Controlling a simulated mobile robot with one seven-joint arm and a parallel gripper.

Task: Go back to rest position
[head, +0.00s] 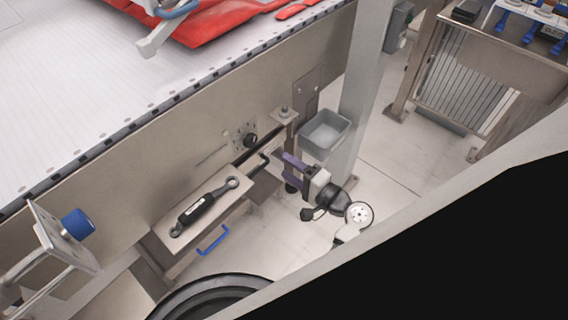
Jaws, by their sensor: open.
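My gripper (289,170) is near the middle of the head view, with its purple fingers pointing left toward the side of the conveyor. The fingers are apart and nothing shows between them. My black and white wrist is to their right, over the pale floor. The gripper is to the right of a ledge with a black-handled tool and just below a small grey bin. Whether the fingers touch the nearby ledge parts cannot be told.
The conveyor (75,115) carries a red item (213,22) at upper left. The black tool (205,207) lies on a metal ledge. The grey bin (325,133) is beside a post (366,80). A blue knob (77,224) is at lower left. Floor (385,170) is clear at right.

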